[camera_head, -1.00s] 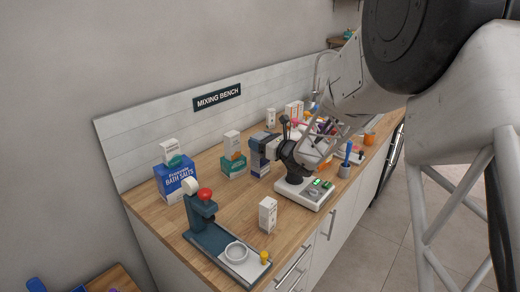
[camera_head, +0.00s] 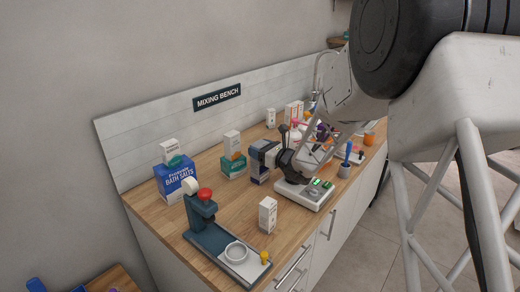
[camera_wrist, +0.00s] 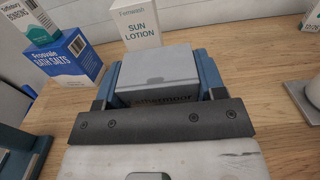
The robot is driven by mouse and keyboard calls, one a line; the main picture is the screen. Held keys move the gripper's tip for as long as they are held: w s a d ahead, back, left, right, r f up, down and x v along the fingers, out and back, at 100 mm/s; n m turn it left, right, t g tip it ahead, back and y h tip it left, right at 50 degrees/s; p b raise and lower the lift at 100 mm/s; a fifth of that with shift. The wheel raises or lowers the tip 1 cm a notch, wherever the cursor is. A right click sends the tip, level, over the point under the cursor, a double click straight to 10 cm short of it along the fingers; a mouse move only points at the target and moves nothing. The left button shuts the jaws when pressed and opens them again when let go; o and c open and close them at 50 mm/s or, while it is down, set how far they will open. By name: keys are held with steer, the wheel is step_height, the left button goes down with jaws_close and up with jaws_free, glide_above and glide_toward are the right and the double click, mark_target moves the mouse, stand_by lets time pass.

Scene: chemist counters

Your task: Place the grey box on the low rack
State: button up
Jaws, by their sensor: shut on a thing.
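The grey box (camera_wrist: 158,68) sits between the two blue fingers of my gripper (camera_wrist: 158,80) in the wrist view; its pale grey top and a dark printed face show. In the head view my gripper (camera_head: 262,150) is low over the middle of the wooden counter, with the box (camera_head: 258,174) partly hidden below it. My gripper is shut on the box. I cannot tell whether the box touches the counter. I cannot make out a low rack for certain in either view.
Behind the gripper stand a Sun Lotion carton (camera_wrist: 138,26) and a blue Bath Salts box (camera_wrist: 66,58). A white scale (camera_head: 304,194) is close on the right. A teal press (camera_head: 205,222) and small white carton (camera_head: 268,214) stand in front. Bare counter (camera_head: 228,205) lies between.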

steer(key=shift+f, duration=0.1)
steer(key=o, duration=1.2)
steer(key=shift+d, duration=0.1)
steer(key=v, duration=1.2)
steer(key=shift+r, duration=0.2)
